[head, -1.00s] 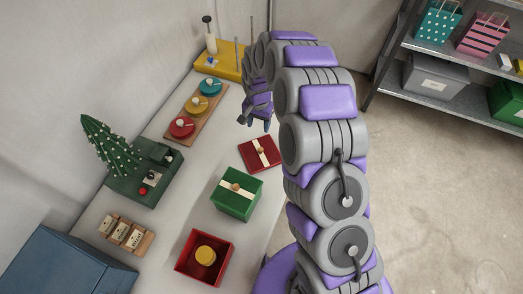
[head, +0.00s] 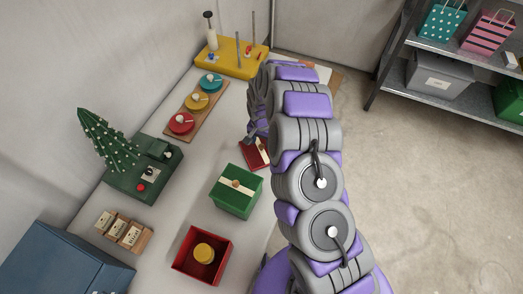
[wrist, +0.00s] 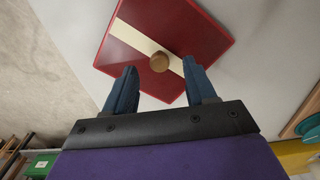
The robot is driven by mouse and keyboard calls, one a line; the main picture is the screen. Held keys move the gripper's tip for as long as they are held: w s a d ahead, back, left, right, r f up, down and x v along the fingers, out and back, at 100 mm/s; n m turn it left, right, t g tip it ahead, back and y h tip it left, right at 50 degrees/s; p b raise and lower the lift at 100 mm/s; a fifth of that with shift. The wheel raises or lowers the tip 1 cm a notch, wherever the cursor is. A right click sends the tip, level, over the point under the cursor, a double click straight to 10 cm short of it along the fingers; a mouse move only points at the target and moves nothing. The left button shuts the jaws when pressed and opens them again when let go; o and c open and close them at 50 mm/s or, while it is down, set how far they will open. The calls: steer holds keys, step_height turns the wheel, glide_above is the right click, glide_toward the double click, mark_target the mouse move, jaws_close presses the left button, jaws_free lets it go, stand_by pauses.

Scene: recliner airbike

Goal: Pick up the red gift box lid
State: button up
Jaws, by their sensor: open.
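The red gift box lid (wrist: 190,28) lies on the table, with a cream ribbon band and a round wooden knob (wrist: 159,62). In the head view the lid (head: 252,155) is partly hidden behind my gripper and arm. In the wrist view my gripper (wrist: 160,92) is open, its two blue fingers pointing toward the lid on either side of the knob's line. The open red gift box (head: 184,266) stands nearer, with a round yellow thing (head: 204,253) inside.
A green gift box (head: 237,191) with a ribbon lid stands beside the red lid. A board with coloured discs (head: 203,102), a yellow base with rods (head: 228,58), a small tree (head: 108,142) and a blue box (head: 65,262) are also on the table.

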mark_target(261, 149)
step_height(261, 149, down, 3)
steer(key=shift+r, duration=0.1)
steer(key=shift+a, duration=0.15)
jaws_close()
stand_by(0.3)
